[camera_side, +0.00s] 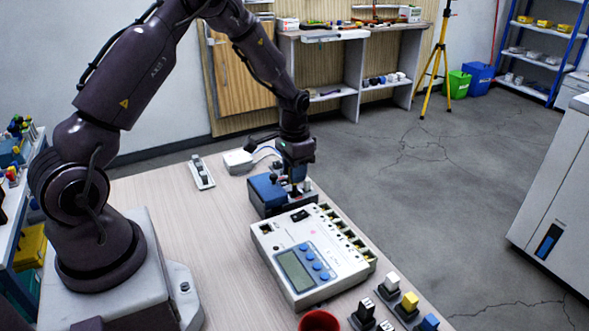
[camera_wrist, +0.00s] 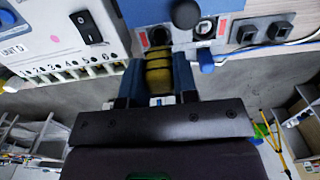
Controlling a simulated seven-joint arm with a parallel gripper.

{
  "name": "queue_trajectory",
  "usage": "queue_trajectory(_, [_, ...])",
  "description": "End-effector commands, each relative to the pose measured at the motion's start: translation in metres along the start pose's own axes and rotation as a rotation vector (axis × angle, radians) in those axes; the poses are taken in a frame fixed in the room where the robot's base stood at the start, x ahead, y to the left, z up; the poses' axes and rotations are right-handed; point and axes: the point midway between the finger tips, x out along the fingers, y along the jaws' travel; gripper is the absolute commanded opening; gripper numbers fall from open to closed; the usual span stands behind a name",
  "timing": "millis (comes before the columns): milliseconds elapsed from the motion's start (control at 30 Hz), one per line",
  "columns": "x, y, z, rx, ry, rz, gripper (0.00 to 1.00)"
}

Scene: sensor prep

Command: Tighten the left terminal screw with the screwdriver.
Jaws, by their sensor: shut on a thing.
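My gripper (camera_wrist: 160,78) is shut on the screwdriver (camera_wrist: 159,72), gripping its yellow handle with black bands between two blue fingers. The screwdriver's far end points at a terminal (camera_wrist: 143,39) with a reddish ring on the white front of a blue box (camera_wrist: 218,6). I cannot tell whether the tip touches the screw, which is hidden. A second terminal (camera_wrist: 205,28) with a blue part sits to its right. In the side view my gripper (camera_side: 297,188) is low at the right side of the blue box (camera_side: 264,192); the screwdriver is mostly hidden there.
A white meter (camera_side: 318,250) with a grey display stands just in front of the blue box; its rocker switch (camera_wrist: 88,27) shows in the wrist view. A white strip (camera_side: 202,172) and a white box (camera_side: 238,161) with cable lie behind. The left tabletop (camera_side: 190,225) is clear.

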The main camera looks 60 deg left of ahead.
Motion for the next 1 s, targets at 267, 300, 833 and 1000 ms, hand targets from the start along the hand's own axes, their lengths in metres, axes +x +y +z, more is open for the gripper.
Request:
queue_trajectory(267, [-0.0002,-0.0002,-0.0001,0.066,0.001,0.001,0.06])
queue_trajectory(300, [-0.0002,-0.0007,0.0001,0.124,0.001,0.001,0.06])
queue_trajectory(833, [0.0004,-0.0007,0.0002,1.198,0.002,0.001,0.06])
queue_trajectory(1000, [0.0005,-0.0003,0.0002,1.513,0.002,0.001,0.06])
